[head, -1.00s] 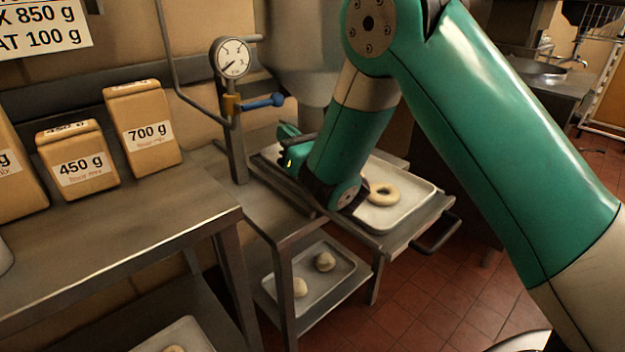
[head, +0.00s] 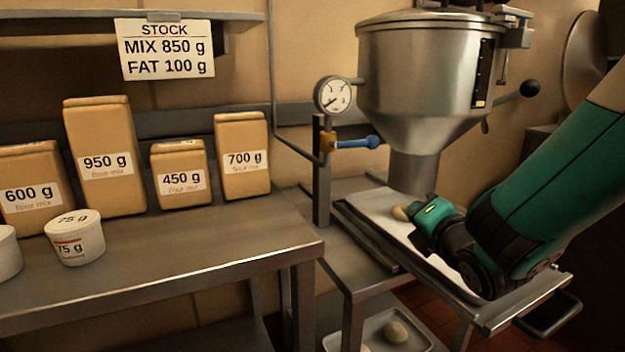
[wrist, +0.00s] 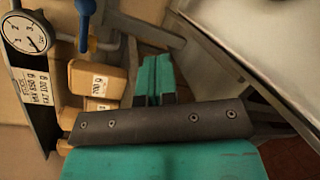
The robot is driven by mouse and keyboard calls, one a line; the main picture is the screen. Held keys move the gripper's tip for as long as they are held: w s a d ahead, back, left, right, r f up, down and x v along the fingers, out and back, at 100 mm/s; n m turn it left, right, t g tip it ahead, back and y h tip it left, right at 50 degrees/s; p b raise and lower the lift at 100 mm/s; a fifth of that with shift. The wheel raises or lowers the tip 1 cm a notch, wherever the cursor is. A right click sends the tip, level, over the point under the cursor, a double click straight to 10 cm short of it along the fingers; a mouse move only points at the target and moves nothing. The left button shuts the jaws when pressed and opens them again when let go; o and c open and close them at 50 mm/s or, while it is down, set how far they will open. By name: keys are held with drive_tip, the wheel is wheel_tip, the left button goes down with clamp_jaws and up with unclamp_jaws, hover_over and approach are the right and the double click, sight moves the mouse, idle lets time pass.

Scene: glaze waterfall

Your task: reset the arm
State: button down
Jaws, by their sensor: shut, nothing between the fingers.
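My gripper (head: 430,222) is low over the pale tray (head: 378,207) on the metal stand, below the hopper's spout, in the head view. In the wrist view its teal fingers (wrist: 155,80) are together with nothing between them. A small pale piece of dough (head: 400,212) shows on the tray just left of my gripper; the gripper may hide part of it. I cannot tell whether they touch.
A steel hopper (head: 425,85) hangs above the tray, with a gauge (head: 333,95) and blue-handled valve (head: 357,142) beside it. Several flour bags (head: 103,150) and a white tub (head: 76,238) stand on the left bench. A lower tray (head: 375,330) holds dough pieces.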

drive_tip(key=s+a+m+g+y, duration=0.1)
drive_tip(key=s+a+m+g, duration=0.2)
drive_tip(key=s+m+g, duration=0.85)
drive_tip(key=s+a+m+g+y, duration=0.15)
drive_tip(key=s+m+g, duration=0.5)
drive_tip(key=s, duration=0.95)
wheel_tip(320, 180, up, 17)
drive_tip(key=m+t+p, duration=0.1)
drive_tip(key=m+p, duration=0.1)
drive_tip(key=p, duration=1.6)
drive_tip(key=shift+s+a+r+h, duration=0.15)
drive_tip(key=shift+s+a+h, duration=0.2)
drive_tip(key=shift+a+h, duration=0.1)
